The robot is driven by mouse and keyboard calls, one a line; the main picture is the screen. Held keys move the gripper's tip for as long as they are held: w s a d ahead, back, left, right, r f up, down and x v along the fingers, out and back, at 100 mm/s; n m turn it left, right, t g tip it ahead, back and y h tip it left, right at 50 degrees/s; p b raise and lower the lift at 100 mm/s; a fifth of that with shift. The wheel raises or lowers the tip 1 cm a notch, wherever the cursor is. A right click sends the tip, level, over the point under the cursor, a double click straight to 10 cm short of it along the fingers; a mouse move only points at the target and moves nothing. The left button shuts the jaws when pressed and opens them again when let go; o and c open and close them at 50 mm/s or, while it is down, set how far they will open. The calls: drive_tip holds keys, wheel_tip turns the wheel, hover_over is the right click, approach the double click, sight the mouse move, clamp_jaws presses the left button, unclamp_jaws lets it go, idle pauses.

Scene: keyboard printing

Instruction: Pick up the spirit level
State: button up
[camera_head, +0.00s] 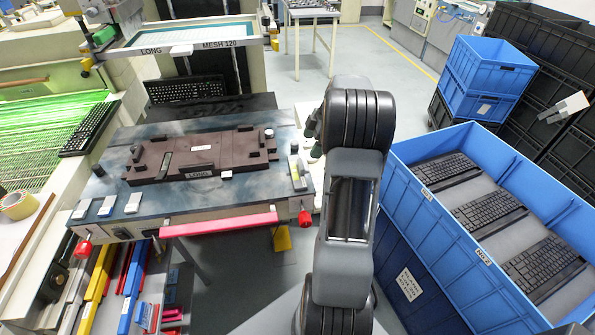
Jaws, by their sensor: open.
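A short grey-green bar (165,165), which looks like the spirit level, lies on the left part of the dark brown plate (232,165) on the printing table. Its small details are too fine to make out. My arm stands upright in the middle of the view. My gripper (315,138) shows only in part at the left edge of the arm's upper joint, to the right of the table. It is open and apart from the bar. Most of it is hidden behind the arm.
A screen frame (190,40) stands behind. A blue crate (440,215) with several keyboards is at right. Tools fill the lower left.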

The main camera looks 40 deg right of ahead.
hover_over(300, 164)
drive_tip(key=s+d, duration=0.1)
drive_tip(key=d, duration=0.1)
wheel_tip(300, 164, down, 4)
drive_tip(key=shift+f, duration=0.15)
drive_tip(key=shift+p+x, duration=0.85)
drive_tip(key=shift+x, duration=1.8)
drive_tip(key=shift+w, duration=0.1)
drive_tip(key=c, duration=1.3)
